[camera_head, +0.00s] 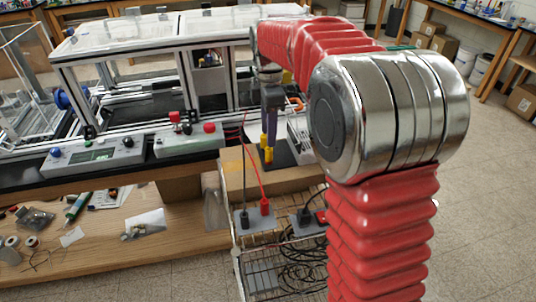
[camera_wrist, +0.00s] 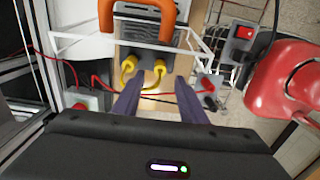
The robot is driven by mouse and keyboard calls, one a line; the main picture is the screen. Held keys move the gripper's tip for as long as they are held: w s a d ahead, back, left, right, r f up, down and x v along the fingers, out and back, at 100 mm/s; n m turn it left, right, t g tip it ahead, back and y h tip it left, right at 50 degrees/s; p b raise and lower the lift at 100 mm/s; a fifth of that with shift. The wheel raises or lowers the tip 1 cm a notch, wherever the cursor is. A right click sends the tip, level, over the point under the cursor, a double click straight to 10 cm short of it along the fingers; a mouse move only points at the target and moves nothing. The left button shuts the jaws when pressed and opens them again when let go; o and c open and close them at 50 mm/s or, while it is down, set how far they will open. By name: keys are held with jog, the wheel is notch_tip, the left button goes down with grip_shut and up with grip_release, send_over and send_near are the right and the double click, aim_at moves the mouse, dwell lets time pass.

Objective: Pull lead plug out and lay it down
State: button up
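Two yellow lead plugs (camera_wrist: 159,67) stand side by side at a dark block (camera_wrist: 145,53) in the wrist view, with yellow leads curving toward me. In the head view the yellow plugs (camera_head: 267,154) show small, just below my purple fingers. My gripper (camera_wrist: 160,82) has its two fingers spread apart in the wrist view. The fingers point at the yellow plugs, and nothing is clearly pinched between them. In the head view my gripper (camera_head: 269,142) hangs down over the dark block. Whether a finger touches a plug, I cannot tell.
A grey box holds a red plug (camera_head: 264,206) and a black plug (camera_head: 244,218) on the wire rack (camera_head: 262,280). A red lead (camera_wrist: 72,68) crosses the wrist view. An orange handle (camera_wrist: 137,12) rises beyond the plugs. The framed machine (camera_head: 140,60) and control boxes (camera_head: 95,155) stand left.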

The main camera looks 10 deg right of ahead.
aim_at(269, 149)
jog(key=shift+f, duration=3.7)
jog(key=shift+c, duration=0.4)
grip_shut()
jog(key=shift+r, duration=0.15)
jog(key=shift+r, duration=1.75)
jog(key=shift+r, duration=0.35)
jog(key=shift+r, duration=0.7)
